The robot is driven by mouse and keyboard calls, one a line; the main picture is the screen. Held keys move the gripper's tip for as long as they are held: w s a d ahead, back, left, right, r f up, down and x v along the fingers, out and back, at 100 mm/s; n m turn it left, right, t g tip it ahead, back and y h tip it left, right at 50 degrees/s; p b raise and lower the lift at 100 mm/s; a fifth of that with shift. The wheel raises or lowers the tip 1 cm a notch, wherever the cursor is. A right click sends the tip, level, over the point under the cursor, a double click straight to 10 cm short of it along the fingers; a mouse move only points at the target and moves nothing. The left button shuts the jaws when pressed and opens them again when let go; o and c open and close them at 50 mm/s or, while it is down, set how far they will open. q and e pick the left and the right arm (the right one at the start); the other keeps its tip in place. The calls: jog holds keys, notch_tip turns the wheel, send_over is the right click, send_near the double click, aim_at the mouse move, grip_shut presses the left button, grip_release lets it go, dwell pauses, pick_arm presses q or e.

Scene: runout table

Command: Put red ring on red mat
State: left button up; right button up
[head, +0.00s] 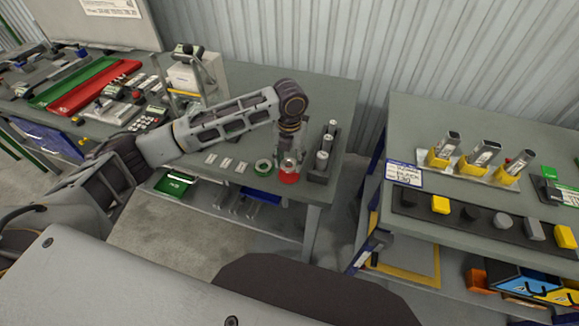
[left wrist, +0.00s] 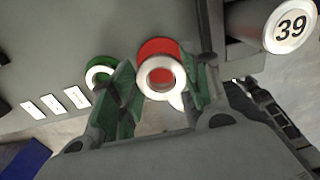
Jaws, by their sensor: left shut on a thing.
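The red ring, a roll with a white face (left wrist: 147,82) and a red outer side, sits between the fingers of my left gripper (left wrist: 163,88) in the left wrist view. In the head view my left gripper (head: 290,158) points down near the front right corner of the left table. It is shut on the ring. Red (head: 289,179) shows just under the fingers there. Red also shows through the ring's hole in the left wrist view. I cannot separate a red mat from the ring, nor tell whether the ring touches a surface. My right gripper is not in view.
A green ring (head: 264,167) lies just left of my gripper. White labels (head: 226,163) lie further left. A dark holder (head: 318,176) with several upright grey cylinders stands close on the right. The table's front edge is near. A second table (head: 440,125) stands across a gap.

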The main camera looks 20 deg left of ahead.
pick_arm(q)
jog(key=shift+f, duration=1.85)
jog(key=shift+f, duration=0.1)
jog(key=o, duration=1.2)
notch_tip(320, 180, up, 12)
jog(key=shift+b, duration=0.3)
